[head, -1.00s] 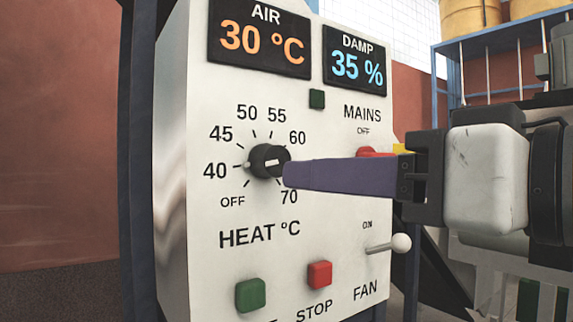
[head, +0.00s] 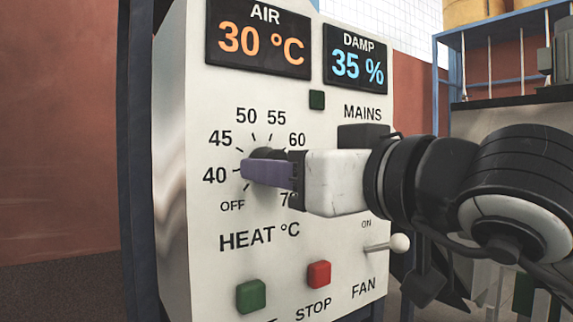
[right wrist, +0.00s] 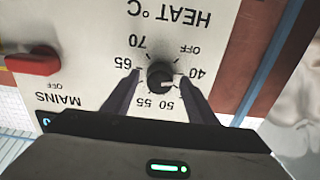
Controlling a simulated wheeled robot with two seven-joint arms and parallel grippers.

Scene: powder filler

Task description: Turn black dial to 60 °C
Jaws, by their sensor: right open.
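The black dial (head: 268,153) sits on the white panel (head: 215,270), inside a printed scale with OFF, 40, 45, 50, 55 and 60. In the head view a purple finger of my right gripper (head: 262,165) hides most of it. In the right wrist view, which shows the panel upside down, the dial (right wrist: 160,75) stands between the two open fingers of my right gripper (right wrist: 160,77). A small gap seems to show on each side. The dial's white mark points between 40 and 50. The 60 is hidden there. My left gripper is not in view.
Displays read AIR 30 °C (head: 258,40) and DAMP 35 % (head: 357,66). Below the dial are a green button (head: 251,296), a red STOP button (head: 319,274) and the FAN lever (head: 398,243). The red MAINS switch (right wrist: 33,62) shows in the right wrist view.

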